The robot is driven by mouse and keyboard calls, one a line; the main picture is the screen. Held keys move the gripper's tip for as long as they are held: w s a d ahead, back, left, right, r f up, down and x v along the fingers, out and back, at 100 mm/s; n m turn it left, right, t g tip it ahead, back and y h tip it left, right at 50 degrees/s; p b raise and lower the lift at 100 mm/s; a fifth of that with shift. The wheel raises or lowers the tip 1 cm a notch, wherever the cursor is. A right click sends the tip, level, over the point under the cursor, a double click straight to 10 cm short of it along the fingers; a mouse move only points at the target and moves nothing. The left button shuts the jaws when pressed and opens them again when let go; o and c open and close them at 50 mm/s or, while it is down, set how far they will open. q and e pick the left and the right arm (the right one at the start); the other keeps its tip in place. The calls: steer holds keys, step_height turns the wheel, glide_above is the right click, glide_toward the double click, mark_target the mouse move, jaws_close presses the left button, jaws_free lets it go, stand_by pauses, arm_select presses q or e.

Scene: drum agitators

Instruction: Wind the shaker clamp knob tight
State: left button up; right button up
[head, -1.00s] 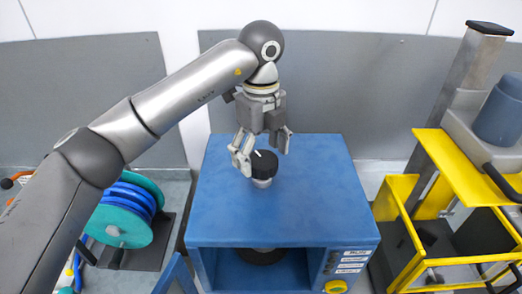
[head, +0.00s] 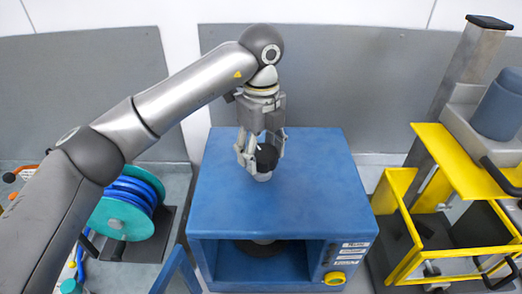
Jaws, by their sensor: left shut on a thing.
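The clamp knob (head: 266,158) is black and round, on a light grey collar on top of the blue shaker box (head: 315,185). My left gripper (head: 261,160) points down over the box with its fingers around the knob, shut on it. The fingers hide part of the knob's left and right sides. The front of the box is an open bay with a dark round thing inside at the top. My right gripper is not in view.
A teal reel with blue hose (head: 125,215) stands on the left. A yellow frame cart (head: 460,170) with a grey post stands on the right. A yellow knob (head: 334,278) and labels are on the box front. The box top around the knob is clear.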

arm_select(q)
steer(key=shift+d+f+m+b, duration=0.1)
steer(key=shift+f+m+b, duration=0.1)
steer(key=shift+m+b, duration=2.35)
steer(key=shift+m, duration=0.05)
steer(key=m+b, duration=0.1)
steer(key=m, duration=0.1)
steer(key=shift+d+r+m, duration=0.1)
steer(key=shift+m, duration=0.3)
steer(key=m+b, duration=0.1)
steer(key=m, duration=0.2)
steer(key=shift+r+m+b, duration=0.1)
steer(key=shift+m+b, duration=0.2)
steer(key=m, duration=0.3)
steer(key=shift+d+m, duration=0.1)
steer(key=shift+m, duration=0.2)
steer(key=m, duration=0.4)
steer(key=shift+d+m+b, duration=0.1)
steer(key=shift+m+b, duration=0.2)
steer(key=m, duration=0.4)
steer(key=shift+s+r, duration=0.1)
steer(key=shift+m, duration=2.1)
